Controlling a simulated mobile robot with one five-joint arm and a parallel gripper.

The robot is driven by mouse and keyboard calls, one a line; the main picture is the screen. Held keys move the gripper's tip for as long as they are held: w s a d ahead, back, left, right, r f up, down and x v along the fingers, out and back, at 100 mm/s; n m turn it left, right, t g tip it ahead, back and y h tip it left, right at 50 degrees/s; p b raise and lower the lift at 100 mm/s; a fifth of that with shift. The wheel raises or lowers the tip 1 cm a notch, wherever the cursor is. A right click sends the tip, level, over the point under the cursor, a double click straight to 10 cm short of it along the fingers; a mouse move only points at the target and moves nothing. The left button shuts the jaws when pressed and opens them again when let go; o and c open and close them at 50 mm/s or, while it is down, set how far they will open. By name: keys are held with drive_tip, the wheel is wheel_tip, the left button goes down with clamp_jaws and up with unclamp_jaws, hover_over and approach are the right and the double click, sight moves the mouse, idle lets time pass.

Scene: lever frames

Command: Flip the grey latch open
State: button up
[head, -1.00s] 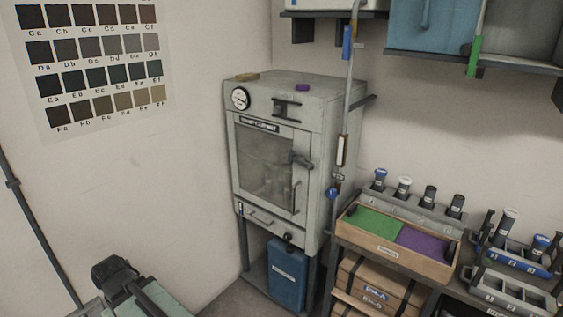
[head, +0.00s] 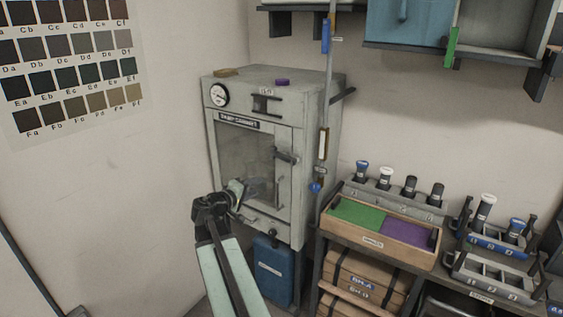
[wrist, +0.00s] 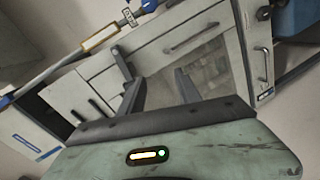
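The grey latch (head: 286,155) is on the right edge of the cabinet door, near its upper part. In the wrist view a dark bar (wrist: 121,62) at the door edge seems to be this latch, close to the left finger in the picture. My gripper (head: 238,188) is in front of the lower part of the door, below and left of the latch in the head view. In the wrist view my gripper (wrist: 160,80) has its two fingers spread apart with nothing between them. I cannot see it touching the latch.
The grey cabinet (head: 305,115) has a window, a dial (head: 218,95) and a dark bracket (head: 266,104) above the door. A vertical pole (head: 326,110) stands beside its right side. A blue container (head: 273,270) is below. A shelf with a wooden tray (head: 400,252) is at right.

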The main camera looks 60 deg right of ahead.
sight(285, 159)
drive_tip(key=s+d+r+h, duration=0.1)
drive_tip(key=d, duration=0.3)
drive_tip(key=s+d+r, duration=0.1)
drive_tip(key=d+r, duration=0.1)
drive_tip(key=d, duration=0.3)
drive_tip(key=s+d+r+n+h, duration=0.1)
drive_tip(key=d+r, duration=0.1)
drive_tip(key=d, duration=0.3)
drive_tip(key=shift+s+r+h, duration=0.15)
drive_tip(key=shift+s+h, duration=0.1)
drive_tip(key=shift+h, duration=0.05)
clamp_jaws()
idle(0.6)
